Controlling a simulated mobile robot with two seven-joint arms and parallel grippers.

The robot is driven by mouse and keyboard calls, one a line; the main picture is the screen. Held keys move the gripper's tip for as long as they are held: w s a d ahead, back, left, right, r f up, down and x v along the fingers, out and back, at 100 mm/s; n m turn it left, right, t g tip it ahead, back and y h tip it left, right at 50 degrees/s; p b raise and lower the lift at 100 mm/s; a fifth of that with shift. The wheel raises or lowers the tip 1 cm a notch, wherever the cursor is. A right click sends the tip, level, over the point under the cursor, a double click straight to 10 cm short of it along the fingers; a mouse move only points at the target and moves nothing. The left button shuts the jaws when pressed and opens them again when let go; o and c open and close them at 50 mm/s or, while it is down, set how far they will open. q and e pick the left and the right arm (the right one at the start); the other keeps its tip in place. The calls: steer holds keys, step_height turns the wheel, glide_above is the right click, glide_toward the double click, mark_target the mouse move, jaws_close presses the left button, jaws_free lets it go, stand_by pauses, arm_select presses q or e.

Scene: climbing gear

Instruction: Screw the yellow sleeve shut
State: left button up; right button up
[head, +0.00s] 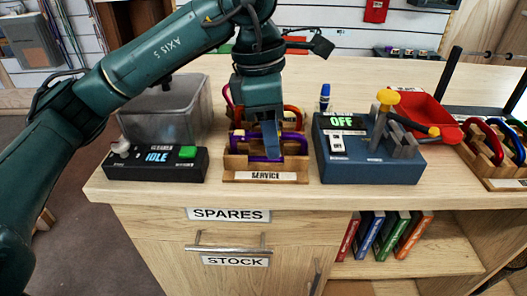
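A wooden rack labelled SERVICE (265,176) stands near the front edge of the wooden counter and holds several carabiners. A purple carabiner (292,149) is at the front of the rack, with a red one (296,113) behind it. My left gripper (270,147) comes down from above, its fingers over the front of the rack at the purple carabiner. I cannot tell whether the fingers touch it or are open or shut. No yellow sleeve can be made out; the gripper hides part of the rack. My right gripper is out of view.
Left of the rack are a black box reading IDLE (158,162) and a clear bin (172,104). Right of it are a blue device reading OFF (360,165) with a yellow knob (388,97), a red tray (425,108) and another carabiner rack (497,160).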

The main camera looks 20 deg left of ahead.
arm_select(q)
steer(key=shift+f, duration=0.65)
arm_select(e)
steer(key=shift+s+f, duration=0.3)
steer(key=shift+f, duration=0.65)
arm_select(q)
steer(key=shift+s+d+b, duration=0.2)
steer(key=shift+s+b, duration=0.2)
steer(key=shift+s, duration=0.3)
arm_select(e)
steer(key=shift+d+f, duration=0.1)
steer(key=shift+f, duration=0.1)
arm_select(q)
steer(key=shift+r, duration=0.15)
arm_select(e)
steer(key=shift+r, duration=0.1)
arm_select(q)
steer(key=shift+r+p, duration=0.95)
steer(key=shift+r, duration=0.25)
steer(key=shift+w+a, duration=0.2)
steer(key=shift+w, duration=0.55)
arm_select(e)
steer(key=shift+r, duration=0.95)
